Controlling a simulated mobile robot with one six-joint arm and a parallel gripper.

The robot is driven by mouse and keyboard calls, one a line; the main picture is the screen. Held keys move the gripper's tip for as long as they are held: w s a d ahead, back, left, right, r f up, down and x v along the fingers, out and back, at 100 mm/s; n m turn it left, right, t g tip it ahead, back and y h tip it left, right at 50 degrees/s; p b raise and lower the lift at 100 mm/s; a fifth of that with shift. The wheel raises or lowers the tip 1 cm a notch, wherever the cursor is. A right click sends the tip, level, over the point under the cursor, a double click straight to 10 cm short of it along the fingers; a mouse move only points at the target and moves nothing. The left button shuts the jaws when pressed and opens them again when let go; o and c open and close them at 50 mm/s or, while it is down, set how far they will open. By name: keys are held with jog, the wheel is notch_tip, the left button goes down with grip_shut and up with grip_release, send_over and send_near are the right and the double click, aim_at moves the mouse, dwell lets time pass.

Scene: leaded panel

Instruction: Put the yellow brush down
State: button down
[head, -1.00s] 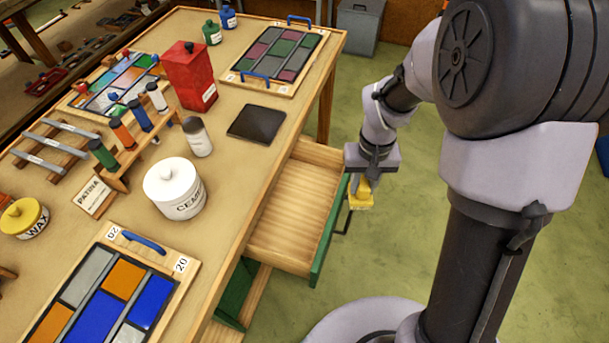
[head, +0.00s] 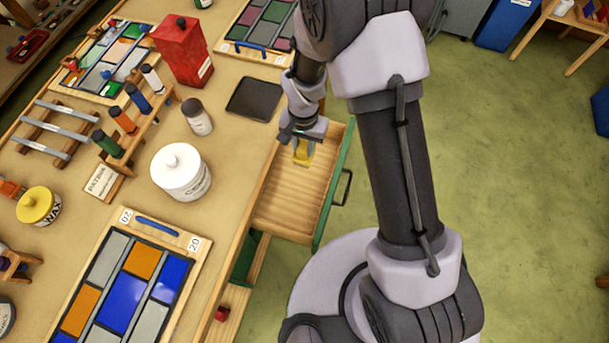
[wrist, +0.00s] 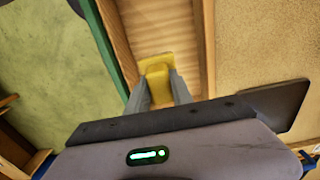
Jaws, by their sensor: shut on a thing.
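My gripper (head: 301,146) is shut on the yellow brush (head: 303,154). In the head view the brush hangs below the fingers over the far part of the open drawer (head: 288,200). The wrist view shows the yellow brush (wrist: 157,70) between the two grey fingers of my gripper (wrist: 158,92), with the wooden drawer floor (wrist: 160,22) beyond it. I cannot tell whether the brush touches the drawer floor. The drawer looks empty otherwise.
The drawer has a green front (head: 332,190) with a dark handle (head: 344,186). On the bench stand a white cement pot (head: 181,172), a dark square pad (head: 254,98), a red can (head: 182,50) and a leaded panel (head: 125,295).

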notch_tip(320, 180, down, 17)
jog(key=b, duration=0.5)
jog(key=shift+w+d+r+b, duration=0.15)
jog(key=shift+r+b, duration=0.05)
jog(key=shift+b, duration=0.2)
jog(key=shift+f, duration=0.2)
jog(key=c, duration=1.1)
grip_release()
